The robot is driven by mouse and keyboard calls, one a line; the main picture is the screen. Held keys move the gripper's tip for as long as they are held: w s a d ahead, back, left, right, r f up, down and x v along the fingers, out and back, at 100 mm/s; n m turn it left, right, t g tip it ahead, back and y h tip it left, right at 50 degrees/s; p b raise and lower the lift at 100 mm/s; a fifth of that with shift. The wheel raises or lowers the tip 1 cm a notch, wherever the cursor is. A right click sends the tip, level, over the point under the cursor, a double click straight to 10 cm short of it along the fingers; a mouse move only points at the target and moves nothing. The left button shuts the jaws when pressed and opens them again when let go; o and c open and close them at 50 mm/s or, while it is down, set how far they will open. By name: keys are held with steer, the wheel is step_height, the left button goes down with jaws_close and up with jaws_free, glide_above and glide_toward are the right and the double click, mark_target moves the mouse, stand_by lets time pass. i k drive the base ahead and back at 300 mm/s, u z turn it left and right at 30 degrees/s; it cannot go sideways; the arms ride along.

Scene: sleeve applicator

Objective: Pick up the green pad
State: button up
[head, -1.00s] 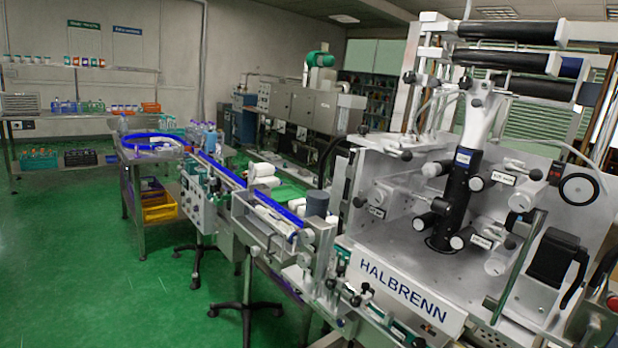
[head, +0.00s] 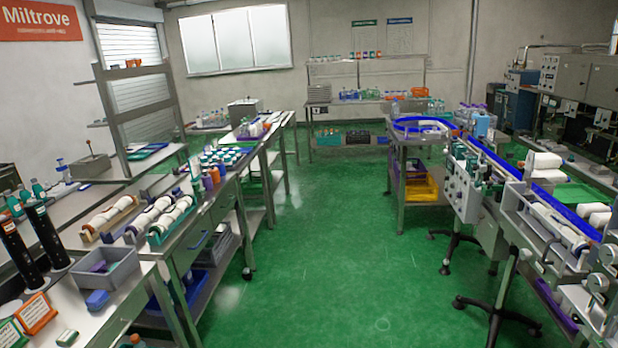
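A small green block (head: 67,337), which looks like a green pad, lies on the left bench near the bottom left of the picture. It is beside an orange-and-white box (head: 36,314) and in front of a grey bin (head: 128,286). A small blue block (head: 97,299) lies between it and the bin. A flat green sheet (head: 576,195) also shows at the right, by the conveyor. My gripper is not in view.
The left bench (head: 135,325) holds black cylinders (head: 45,238), white rolls in trays and several bottles. A conveyor (head: 500,166) with a blue belt stands at the right. The green floor (head: 350,270) between them is clear.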

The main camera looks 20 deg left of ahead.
mark_target(200, 192)
steer(key=u, duration=0.1)
steer(key=i, duration=2)
steer(key=u, duration=0.5)
steer(key=i, duration=1.25)
steer(key=u, duration=0.85)
steer(key=i, duration=1.45)
steer(key=u, duration=0.6)
steer(key=i, duration=0.4)
steer(key=u, duration=0.15)
